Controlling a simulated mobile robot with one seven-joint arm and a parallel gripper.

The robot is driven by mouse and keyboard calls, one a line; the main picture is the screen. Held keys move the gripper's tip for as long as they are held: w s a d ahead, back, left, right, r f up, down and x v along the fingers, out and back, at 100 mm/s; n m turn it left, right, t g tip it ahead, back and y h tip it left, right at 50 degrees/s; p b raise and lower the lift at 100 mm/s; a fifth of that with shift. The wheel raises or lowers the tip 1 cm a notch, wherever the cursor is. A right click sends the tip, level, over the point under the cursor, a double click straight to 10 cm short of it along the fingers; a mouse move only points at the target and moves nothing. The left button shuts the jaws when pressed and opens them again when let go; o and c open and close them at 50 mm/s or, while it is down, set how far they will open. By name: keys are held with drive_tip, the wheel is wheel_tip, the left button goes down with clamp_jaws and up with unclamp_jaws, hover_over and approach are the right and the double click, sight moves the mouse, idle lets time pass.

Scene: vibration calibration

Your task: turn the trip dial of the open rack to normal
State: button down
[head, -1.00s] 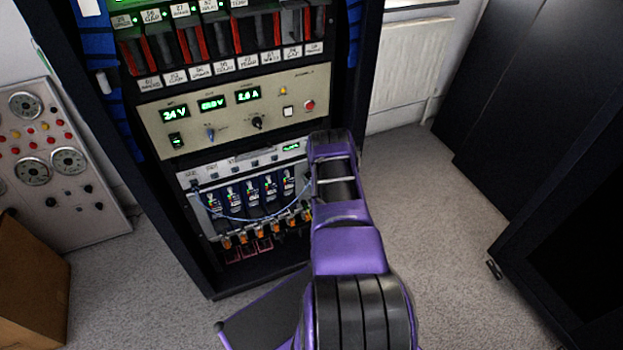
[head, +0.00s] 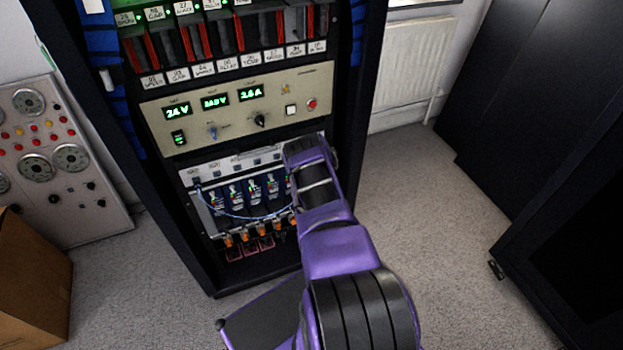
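The open rack (head: 357,95) is dark and stands upright in the middle of the head view. Its beige panel (head: 160,108) has green displays, a black knob (head: 261,120) with a pointer, and a blue control (head: 212,132). The labels are too small to read, so I cannot tell which control is the trip dial or where it points. My purple and black arm reaches up from the bottom. Its far end is in front of the right part of the lower unit, below and right of the black knob. My gripper is hidden behind the arm.
The lower unit (head: 203,172) has several blue modules and a hanging thin blue cable. A grey gauge panel (head: 70,215) and a cardboard box (head: 35,275) are at left. A radiator (head: 408,65) and dark cabinets (head: 525,80) are at right. Carpet (head: 430,220) lies clear between.

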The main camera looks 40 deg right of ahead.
drive_tip(key=shift+s+f, duration=0.15)
drive_tip(key=c, duration=0.6)
unclamp_jaws()
drive_tip(key=shift+c, duration=0.2)
drive_tip(key=p+v, duration=0.7)
drive_tip(key=v, duration=1)
drive_tip(key=shift+s+a, duration=0.1)
